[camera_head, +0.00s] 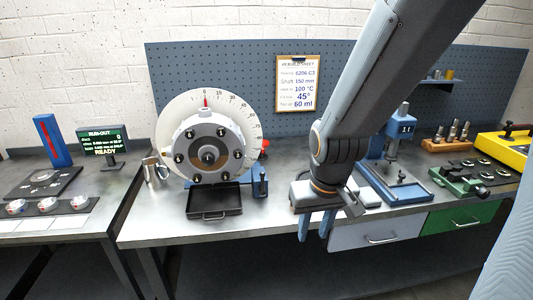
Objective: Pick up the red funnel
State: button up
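A small red object (264,143) shows at the right edge of the large white dial. It is mostly hidden behind the dial, so I cannot tell whether it is the red funnel. No other funnel shape is clear in view. My gripper (316,226) points down at the front edge of the middle bench, right of the dial and nearer the camera. Its two blue fingers are apart with nothing visible between them, so it is open and empty.
The white dial (237,108) carries a grey rotor (208,147) above a black tray (214,204). A blue press (395,165) stands right of my arm. A green vise (458,184) and yellow case (505,148) are farther right.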

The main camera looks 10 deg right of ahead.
aim_at(265, 142)
jog(key=u, duration=0.45)
jog(key=k, duration=0.15)
jog(key=z, duration=1.15)
jog(key=i, duration=1.1)
jog(key=u, duration=0.65)
